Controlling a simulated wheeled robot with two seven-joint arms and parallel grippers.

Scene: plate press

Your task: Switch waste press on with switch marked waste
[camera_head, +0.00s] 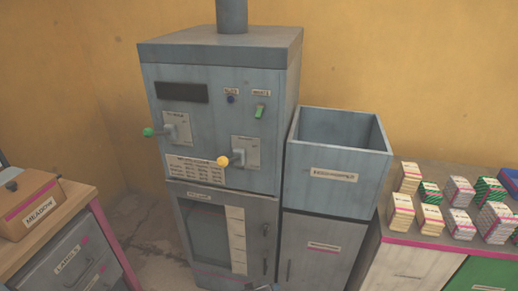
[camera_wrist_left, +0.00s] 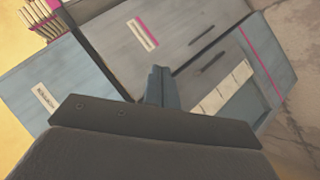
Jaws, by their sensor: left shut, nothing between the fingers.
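The grey-blue press (camera_head: 220,130) stands against the yellow wall in the head view. On its upper right front is a small green switch (camera_head: 259,111), under a label (camera_head: 261,93) that seems to read WASTE. A dark round button (camera_head: 231,99) with its own label sits to its left. My left gripper (camera_head: 264,287) barely shows at the bottom edge, well below the switch and apart from it. In the left wrist view its fingers (camera_wrist_left: 160,85) are shut and empty, in front of the grey cabinet doors. My right gripper is not in view.
A green-knobbed lever (camera_head: 148,132) and a yellow-knobbed lever (camera_head: 223,161) stick out from the press front. An open grey bin (camera_head: 338,180) stands to the right. Stacks of small packs (camera_head: 430,219) lie on the right counter. A wooden box (camera_head: 28,205) stands at left.

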